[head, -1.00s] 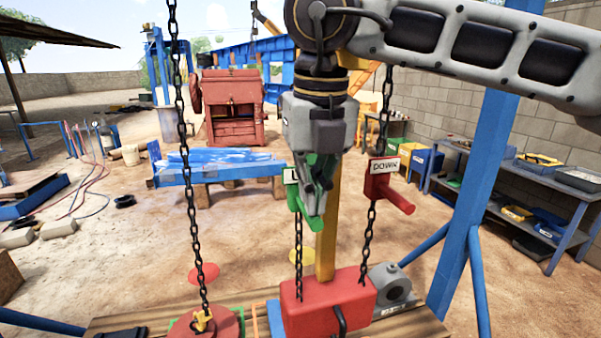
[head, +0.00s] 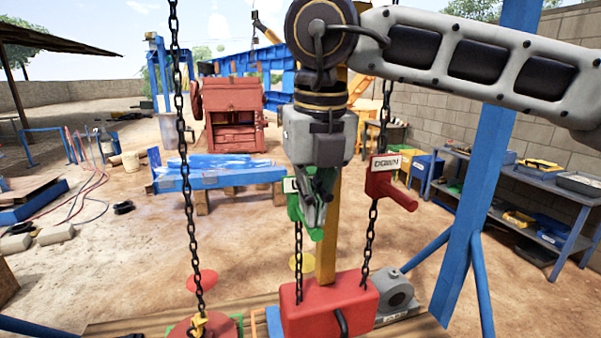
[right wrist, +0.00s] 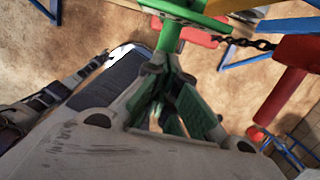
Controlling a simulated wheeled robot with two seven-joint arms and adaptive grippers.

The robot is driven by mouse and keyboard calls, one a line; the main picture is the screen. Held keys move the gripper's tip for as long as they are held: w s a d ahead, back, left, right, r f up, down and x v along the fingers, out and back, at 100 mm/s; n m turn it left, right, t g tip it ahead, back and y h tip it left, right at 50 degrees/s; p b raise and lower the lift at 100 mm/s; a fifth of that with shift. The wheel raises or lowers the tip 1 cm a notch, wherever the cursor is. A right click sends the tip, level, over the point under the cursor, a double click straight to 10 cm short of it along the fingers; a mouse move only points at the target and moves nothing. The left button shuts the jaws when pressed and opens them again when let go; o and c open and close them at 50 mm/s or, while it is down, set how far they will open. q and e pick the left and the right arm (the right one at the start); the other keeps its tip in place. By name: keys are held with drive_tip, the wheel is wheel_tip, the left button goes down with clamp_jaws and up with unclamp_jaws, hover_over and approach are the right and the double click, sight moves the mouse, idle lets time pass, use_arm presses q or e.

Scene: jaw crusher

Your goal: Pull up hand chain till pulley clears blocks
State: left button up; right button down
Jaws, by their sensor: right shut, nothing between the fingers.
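The hand chain hangs in two strands above a red hoist box (head: 329,308). The left strand carries a green handle (head: 309,228), its label partly covered; the right strand carries a red handle (head: 391,190) marked DOWN. The red handle also shows in the right wrist view (right wrist: 282,85). My right gripper (head: 322,205) is shut and empty, pointing down, right at the green handle; I cannot tell whether they touch. In the right wrist view its green-padded fingers (right wrist: 172,115) are below the green handle (right wrist: 170,35). A red pulley (head: 186,329) with a yellow hook sits lower left, partly cut off. My left gripper is out of view.
A long load chain (head: 184,130) hangs at left down to the pulley. A blue post (head: 470,190) stands right, before shelves (head: 545,220). A grey motor-like unit (head: 397,292) sits beside the hoist box. Open sandy ground lies behind.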

sight(312, 233)
drive_tip(key=shift+f+b, duration=1.8)
drive_tip(key=shift+f, duration=0.45)
drive_tip(key=shift+f+b, duration=0.3)
drive_tip(key=shift+f, duration=0.05)
drive_tip(key=shift+f+b, duration=0.55)
drive_tip(key=shift+f, duration=0.1)
use_arm(q)
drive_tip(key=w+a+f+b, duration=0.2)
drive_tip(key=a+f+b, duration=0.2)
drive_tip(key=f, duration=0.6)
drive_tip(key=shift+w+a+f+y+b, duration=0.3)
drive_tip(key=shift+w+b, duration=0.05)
drive_tip(key=shift+b, duration=0.35)
use_arm(e)
wheel_tip(312, 233, down, 6)
drive_tip(key=shift+f, duration=0.25)
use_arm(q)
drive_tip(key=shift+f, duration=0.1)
use_arm(e)
drive_tip(key=shift+f, duration=0.15)
